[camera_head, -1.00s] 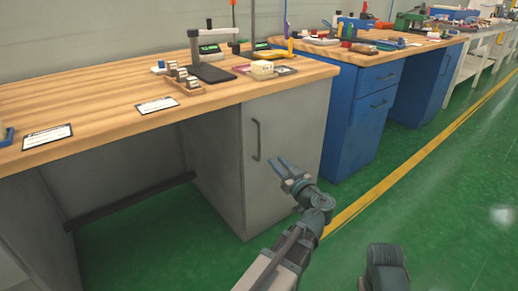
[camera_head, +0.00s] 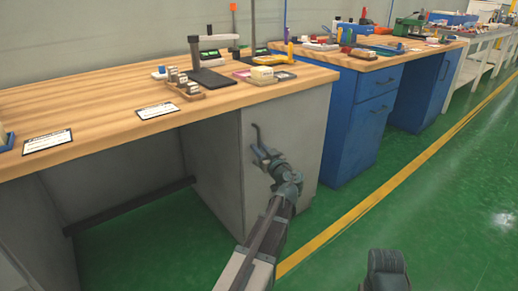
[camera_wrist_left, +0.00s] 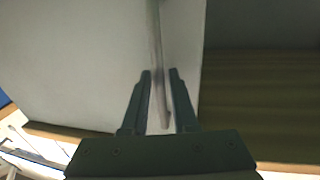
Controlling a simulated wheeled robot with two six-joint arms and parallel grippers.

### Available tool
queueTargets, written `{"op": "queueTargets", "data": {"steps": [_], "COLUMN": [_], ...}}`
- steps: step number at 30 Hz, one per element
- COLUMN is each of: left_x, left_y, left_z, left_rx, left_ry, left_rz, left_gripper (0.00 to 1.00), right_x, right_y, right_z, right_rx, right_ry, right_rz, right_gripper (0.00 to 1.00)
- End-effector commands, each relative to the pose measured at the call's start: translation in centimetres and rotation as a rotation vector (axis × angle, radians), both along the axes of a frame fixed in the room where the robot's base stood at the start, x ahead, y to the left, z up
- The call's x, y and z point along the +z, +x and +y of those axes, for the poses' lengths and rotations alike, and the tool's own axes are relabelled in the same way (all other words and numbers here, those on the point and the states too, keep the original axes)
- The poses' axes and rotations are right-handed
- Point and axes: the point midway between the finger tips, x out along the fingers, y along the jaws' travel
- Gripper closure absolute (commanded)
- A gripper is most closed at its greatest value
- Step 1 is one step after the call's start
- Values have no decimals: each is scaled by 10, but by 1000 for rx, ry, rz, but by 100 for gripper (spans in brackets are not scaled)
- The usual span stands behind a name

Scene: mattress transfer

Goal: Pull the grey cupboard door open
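The grey cupboard door (camera_head: 295,130) is the front of the grey cabinet under the near wooden bench, and it looks closed. Its dark vertical handle (camera_head: 256,136) is near the door's left edge; its lower part is hidden behind my left gripper (camera_head: 264,156). In the left wrist view, the handle (camera_wrist_left: 157,45) runs between the two fingers of my left gripper (camera_wrist_left: 160,75). The fingers are open, one on each side, with a visible gap to the handle.
The wooden bench top (camera_head: 110,110) above carries a scale, small blocks and labels. A blue cabinet (camera_head: 355,125) stands to the right of the grey one. Green floor (camera_head: 400,200) with a yellow line is clear in front.

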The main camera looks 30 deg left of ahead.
Motion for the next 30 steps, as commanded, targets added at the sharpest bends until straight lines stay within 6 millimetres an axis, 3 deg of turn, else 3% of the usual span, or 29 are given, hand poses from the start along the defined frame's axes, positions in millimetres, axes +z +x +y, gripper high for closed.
{"op": "queueTargets", "data": {"steps": [9,14,30], "left_x": [0,0,0], "left_y": [1,1,1], "left_z": [2,1,1], "left_rx": [0,0,0], "left_ry": [0,0,0], "left_rz": [0,0,0], "left_gripper": [73,100,100], "right_x": [0,0,0], "right_y": [0,0,0], "right_z": [0,0,0], "right_rx": [0,0,0], "right_ry": [0,0,0], "right_rz": [0,0,0], "right_gripper": [50,50,50]}}
